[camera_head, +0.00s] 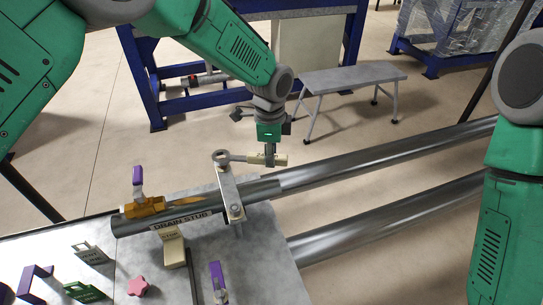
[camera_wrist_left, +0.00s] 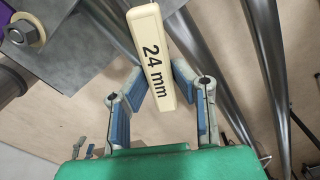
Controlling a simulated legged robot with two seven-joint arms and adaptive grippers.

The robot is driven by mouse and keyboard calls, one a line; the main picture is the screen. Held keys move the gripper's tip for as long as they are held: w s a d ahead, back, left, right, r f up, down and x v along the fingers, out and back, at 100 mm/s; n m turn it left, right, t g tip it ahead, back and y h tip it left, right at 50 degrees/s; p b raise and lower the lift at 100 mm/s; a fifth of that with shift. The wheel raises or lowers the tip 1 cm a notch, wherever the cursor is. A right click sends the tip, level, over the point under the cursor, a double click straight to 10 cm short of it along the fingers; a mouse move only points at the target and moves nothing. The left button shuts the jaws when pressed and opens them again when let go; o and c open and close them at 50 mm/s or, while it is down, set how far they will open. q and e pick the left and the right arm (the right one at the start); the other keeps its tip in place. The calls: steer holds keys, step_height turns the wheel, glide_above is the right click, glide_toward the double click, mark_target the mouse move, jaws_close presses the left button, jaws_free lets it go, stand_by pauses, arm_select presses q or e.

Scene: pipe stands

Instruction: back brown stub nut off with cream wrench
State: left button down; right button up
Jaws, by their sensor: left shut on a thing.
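My left gripper (camera_head: 270,158) is shut on the cream handle of the wrench (camera_head: 281,160). In the left wrist view the fingers (camera_wrist_left: 160,95) close on both sides of the wrench handle (camera_wrist_left: 158,60), marked "24 mm". In the head view the wrench reaches left from the gripper, its grey ring end (camera_head: 221,157) at the top of the upright clamp plate (camera_head: 230,190). I cannot tell whether the ring is seated around a nut. I cannot clearly make out the brown stub nut in the head view. My right gripper is out of view.
The pipe (camera_head: 380,165) labelled "DRAIN STUB" carries an orange valve body (camera_head: 144,208) with a purple handle. A second pipe (camera_head: 380,225) runs below. The grey table (camera_head: 262,262) holds a cream block (camera_head: 173,250), a pink knob (camera_head: 138,287) and green holders. A step stool (camera_head: 350,77) stands behind.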

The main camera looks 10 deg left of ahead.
arm_select(q)
steer(key=shift+r, duration=0.4)
steer(key=shift+r, duration=1.5)
